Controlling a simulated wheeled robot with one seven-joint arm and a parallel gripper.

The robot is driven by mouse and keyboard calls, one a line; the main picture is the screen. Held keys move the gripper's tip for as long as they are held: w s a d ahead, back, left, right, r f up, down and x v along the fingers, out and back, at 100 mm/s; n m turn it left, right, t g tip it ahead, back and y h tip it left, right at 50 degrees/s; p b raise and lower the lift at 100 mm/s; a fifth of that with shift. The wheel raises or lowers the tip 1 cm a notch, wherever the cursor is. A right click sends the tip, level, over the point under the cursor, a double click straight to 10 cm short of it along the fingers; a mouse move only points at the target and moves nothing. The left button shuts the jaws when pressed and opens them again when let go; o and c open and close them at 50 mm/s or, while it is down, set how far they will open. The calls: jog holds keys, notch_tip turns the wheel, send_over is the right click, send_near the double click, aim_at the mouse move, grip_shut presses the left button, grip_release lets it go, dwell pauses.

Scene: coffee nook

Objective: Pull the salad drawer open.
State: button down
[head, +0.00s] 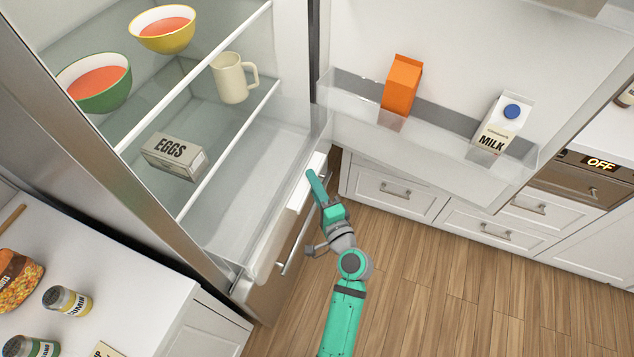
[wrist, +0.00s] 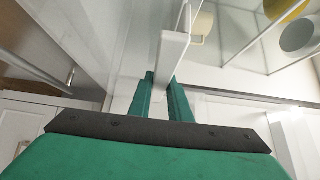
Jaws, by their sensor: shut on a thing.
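The salad drawer (head: 274,231) is the pale, partly see-through bin at the bottom of the open fridge. Its white handle (head: 313,169) runs along the upper front edge, and it also shows in the wrist view (wrist: 173,50). My gripper (head: 312,182) is at the far end of the drawer front. In the wrist view its two green fingers (wrist: 164,90) lie on either side of the white handle, and it is shut on it. The fingertips' exact contact is partly hidden. I cannot tell how far out the drawer stands.
The fridge door stands open at the right, its shelf holding an orange carton (head: 402,86) and a milk carton (head: 503,122). An egg box (head: 174,156), a cream mug (head: 231,79) and two bowls stand on the fridge shelves. A counter (head: 130,290) is at left. Wooden floor (head: 430,290) is free.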

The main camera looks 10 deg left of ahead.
jog(key=c, duration=1.6)
grip_release()
jog(key=shift+s+a, duration=0.1)
jog(key=shift+a, duration=0.05)
jog(key=shift+c, duration=0.2)
jog(key=shift+d, duration=0.25)
jog(key=v, duration=1)
jog(key=shift+s, duration=0.35)
jog(key=shift+w+d, duration=0.1)
jog(key=shift+f, duration=0.1)
